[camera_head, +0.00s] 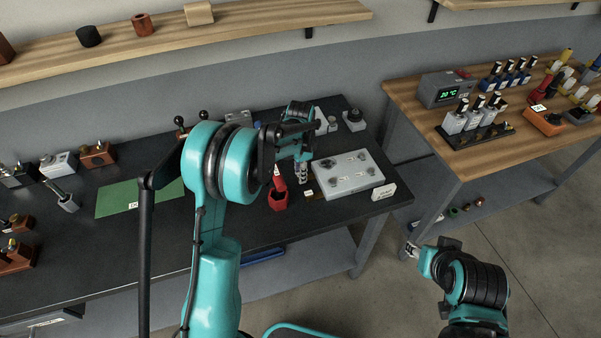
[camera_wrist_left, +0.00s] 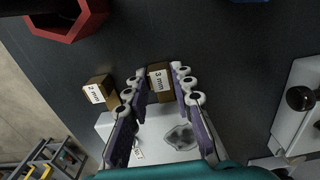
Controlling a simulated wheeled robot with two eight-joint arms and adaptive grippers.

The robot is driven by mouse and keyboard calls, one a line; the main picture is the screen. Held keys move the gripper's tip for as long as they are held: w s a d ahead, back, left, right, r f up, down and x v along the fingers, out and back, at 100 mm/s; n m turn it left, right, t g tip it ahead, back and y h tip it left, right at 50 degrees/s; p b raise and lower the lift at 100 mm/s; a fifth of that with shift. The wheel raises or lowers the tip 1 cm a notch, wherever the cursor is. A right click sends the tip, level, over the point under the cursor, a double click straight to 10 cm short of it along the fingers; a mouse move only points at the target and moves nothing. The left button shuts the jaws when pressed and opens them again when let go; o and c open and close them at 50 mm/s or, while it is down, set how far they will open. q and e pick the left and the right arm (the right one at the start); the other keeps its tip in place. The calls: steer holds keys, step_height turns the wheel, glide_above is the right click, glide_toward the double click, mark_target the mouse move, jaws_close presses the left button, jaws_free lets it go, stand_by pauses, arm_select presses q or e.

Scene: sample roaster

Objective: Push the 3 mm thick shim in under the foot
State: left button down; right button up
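The 3 mm shim, a brown block (camera_wrist_left: 158,84) with a white "3 mm" label, sits between my left gripper's fingertips (camera_wrist_left: 159,82) in the left wrist view. The fingers stand about a block's width apart; I cannot tell whether they press on it. In the head view the left gripper (camera_head: 300,178) is low over the black bench, left of a pale grey plate (camera_head: 348,184) with round fittings. That plate also shows in the left wrist view (camera_wrist_left: 150,150). I cannot make out a gap under a foot. My right gripper (camera_head: 412,250) is away from the bench, its fingers unclear.
A similar "2 mm" block (camera_wrist_left: 96,92) lies beside the 3 mm one. A small white sign (camera_head: 384,191) stands at the plate's right corner. A green mat (camera_head: 120,198) lies farther left.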

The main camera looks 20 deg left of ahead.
mark_target(310, 176)
arm_select(q)
steer(key=shift+w+d, duration=0.5)
steer(key=shift+d, duration=0.25)
steer(key=shift+w+d, duration=0.5)
steer(key=shift+d, duration=0.2)
steer(key=c, duration=1.3)
jaws_free()
step_height(310, 176, up, 12)
